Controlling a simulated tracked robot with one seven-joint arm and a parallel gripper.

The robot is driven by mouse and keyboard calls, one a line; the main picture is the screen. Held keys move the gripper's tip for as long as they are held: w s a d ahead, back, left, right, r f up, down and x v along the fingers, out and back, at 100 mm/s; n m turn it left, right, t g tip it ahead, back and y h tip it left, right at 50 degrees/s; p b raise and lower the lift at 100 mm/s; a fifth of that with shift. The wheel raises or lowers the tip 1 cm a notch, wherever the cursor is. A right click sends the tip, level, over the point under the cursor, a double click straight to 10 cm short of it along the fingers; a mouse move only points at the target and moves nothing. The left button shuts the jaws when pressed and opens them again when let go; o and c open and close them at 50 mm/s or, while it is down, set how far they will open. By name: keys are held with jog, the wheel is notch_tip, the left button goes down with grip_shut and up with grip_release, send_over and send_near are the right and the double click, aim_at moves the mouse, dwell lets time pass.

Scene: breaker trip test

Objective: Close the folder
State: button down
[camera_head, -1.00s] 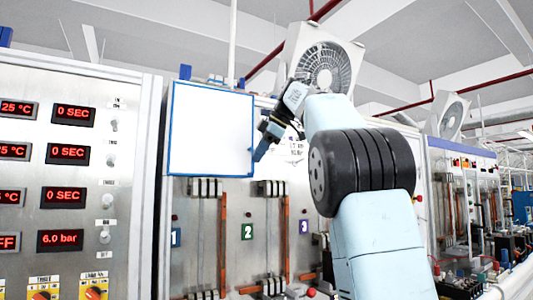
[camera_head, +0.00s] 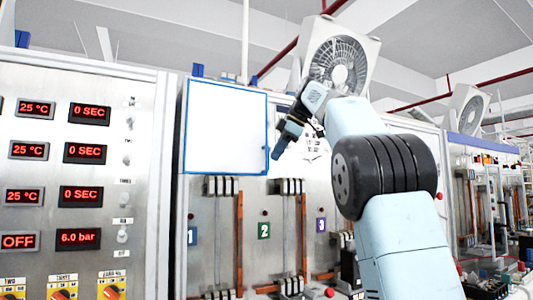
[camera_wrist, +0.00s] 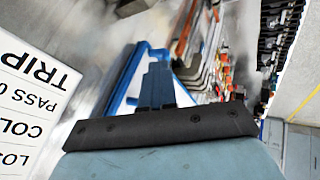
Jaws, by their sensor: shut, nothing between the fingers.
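The folder's white panel with a blue rim (camera_head: 225,128) stands upright on the front of the test bench in the head view. A white printed sheet (camera_head: 316,146) shows to its right, partly hidden by my arm. In the wrist view the printed sheet (camera_wrist: 32,85) is at the left, its text upside down, and a blue rim (camera_wrist: 122,82) runs slantwise beside my fingers. My gripper (camera_head: 278,152) is shut and empty, just right of the panel's right edge in the head view. Its dark blue fingers (camera_wrist: 158,85) also show in the wrist view. I cannot tell whether they touch the rim.
A control panel with red displays (camera_head: 82,152) fills the left. Below the folder are vertical copper bars (camera_head: 303,232) and numbered plates (camera_head: 264,231). A large fan (camera_head: 340,58) stands above the bench. More equipment (camera_head: 490,200) lines the right.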

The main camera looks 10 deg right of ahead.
jog(key=v, duration=0.7)
jog(key=shift+s+d+r, duration=0.1)
jog(key=s+f+m+h, duration=0.1)
jog(key=s+f+m, duration=0.5)
jog(key=s+f, duration=0.5)
jog(key=s+f+m+h, duration=0.2)
jog(key=s+f+m, duration=0.4)
jog(key=s+f, duration=0.5)
jog(key=s+f+m+h, duration=0.2)
jog(key=s+f+m, duration=0.3)
jog(key=s+f, duration=0.6)
notch_tip(320, 180, down, 12)
jog(key=shift+s+d+f+m+t, duration=0.2)
jog(key=shift+s+m+t, duration=0.1)
jog(key=shift+m, duration=0.1)
jog(key=shift+a, duration=0.15)
